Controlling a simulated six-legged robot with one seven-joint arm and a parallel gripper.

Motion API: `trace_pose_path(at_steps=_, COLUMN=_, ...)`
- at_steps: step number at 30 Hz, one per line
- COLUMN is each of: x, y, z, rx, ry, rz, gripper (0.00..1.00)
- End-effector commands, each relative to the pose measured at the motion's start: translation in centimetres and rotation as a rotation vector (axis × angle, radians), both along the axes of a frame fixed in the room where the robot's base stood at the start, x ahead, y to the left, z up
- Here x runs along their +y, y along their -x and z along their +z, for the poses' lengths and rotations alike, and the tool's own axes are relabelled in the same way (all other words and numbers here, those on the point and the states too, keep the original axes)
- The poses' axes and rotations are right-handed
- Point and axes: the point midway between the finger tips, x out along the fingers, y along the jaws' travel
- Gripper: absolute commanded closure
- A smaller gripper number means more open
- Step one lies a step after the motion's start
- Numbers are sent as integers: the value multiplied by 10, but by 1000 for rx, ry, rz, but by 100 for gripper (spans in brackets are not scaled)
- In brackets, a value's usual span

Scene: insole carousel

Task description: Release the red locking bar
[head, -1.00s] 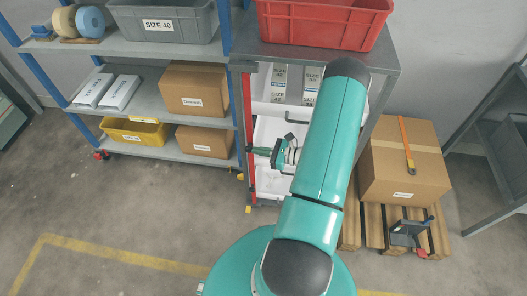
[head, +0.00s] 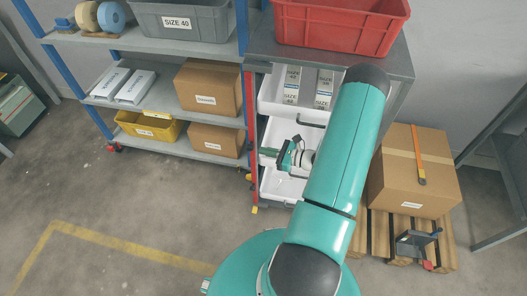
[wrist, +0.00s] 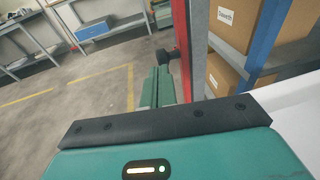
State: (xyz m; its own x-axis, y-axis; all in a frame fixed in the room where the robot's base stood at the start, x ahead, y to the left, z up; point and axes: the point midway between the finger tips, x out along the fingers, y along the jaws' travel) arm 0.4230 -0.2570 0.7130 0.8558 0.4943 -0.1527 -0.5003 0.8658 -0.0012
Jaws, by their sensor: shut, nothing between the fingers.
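The red locking bar (head: 251,130) stands upright along the left front edge of the grey cabinet with white drawers (head: 275,188).
A shelf unit (head: 215,148) with boxes and a yellow bin (head: 150,128) stands left of the cabinet. A red crate (head: 342,28) sits on top of the cabinet. A large carton (head: 412,180) on a pallet is at the right. The floor at front left is clear.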

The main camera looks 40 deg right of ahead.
Motion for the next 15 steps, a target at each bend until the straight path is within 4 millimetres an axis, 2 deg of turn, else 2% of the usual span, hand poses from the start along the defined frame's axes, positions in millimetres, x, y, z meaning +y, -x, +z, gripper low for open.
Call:
trace_pose_path(at_steps=3, x=-5, y=5, z=2, rx=1, ry=1, rz=0, gripper=100)
trace_pose_path(at_steps=15, x=-44, y=68, z=14, rx=2, ry=2, rz=-1, gripper=100)
